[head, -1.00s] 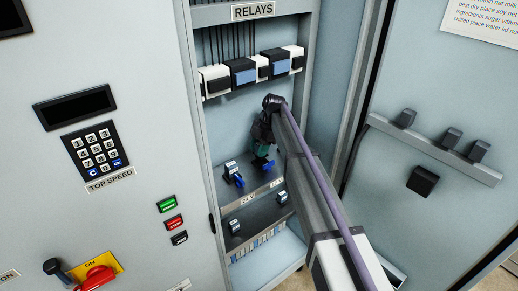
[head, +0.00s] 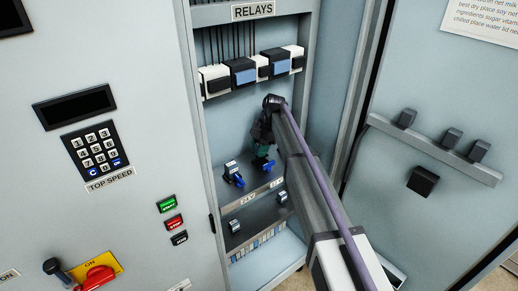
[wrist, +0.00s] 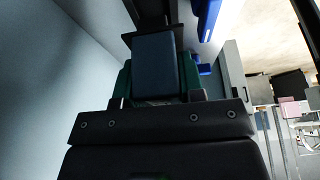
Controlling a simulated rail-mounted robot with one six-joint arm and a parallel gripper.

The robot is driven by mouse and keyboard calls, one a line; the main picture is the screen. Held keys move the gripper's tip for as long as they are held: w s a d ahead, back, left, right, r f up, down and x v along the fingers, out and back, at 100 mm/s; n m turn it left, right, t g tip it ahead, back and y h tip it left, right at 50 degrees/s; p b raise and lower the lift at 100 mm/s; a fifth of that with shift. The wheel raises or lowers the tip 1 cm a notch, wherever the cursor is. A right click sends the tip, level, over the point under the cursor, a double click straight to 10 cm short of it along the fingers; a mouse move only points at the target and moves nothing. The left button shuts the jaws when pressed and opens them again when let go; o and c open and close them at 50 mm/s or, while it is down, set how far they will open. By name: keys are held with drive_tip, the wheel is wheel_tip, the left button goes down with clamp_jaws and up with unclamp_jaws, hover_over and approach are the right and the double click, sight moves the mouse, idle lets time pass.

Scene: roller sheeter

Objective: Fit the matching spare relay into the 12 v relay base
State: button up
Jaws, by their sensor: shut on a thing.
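My gripper (head: 262,150) is inside the open cabinet, shut on a dark grey block-shaped relay. The held relay (wrist: 155,62) shows between the green fingers in the wrist view. On the ledge below, a relay base with a blue lever (head: 234,174) stands at the left. A second blue lever (head: 268,164) shows just under my gripper, and its base is mostly hidden by the gripper. Small labels (head: 248,201) sit on the ledge front; I cannot read them surely. I cannot tell whether the held relay touches the base.
A row of white, black and blue relays (head: 245,72) hangs above my gripper. Small sockets (head: 234,226) sit on the lower ledge. The open door at right carries a rail (head: 430,150) with several dark blocks, and a black block (head: 422,181) below it. The cabinet walls are close.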

drive_tip(key=shift+f+b, duration=1.4)
drive_tip(key=shift+f, duration=0.05)
drive_tip(key=o, duration=1)
drive_tip(key=shift+r, duration=0.1)
drive_tip(key=shift+o, duration=0.2)
drive_tip(key=p+v, duration=1)
drive_tip(key=v, duration=0.1)
drive_tip(key=shift+w, duration=0.1)
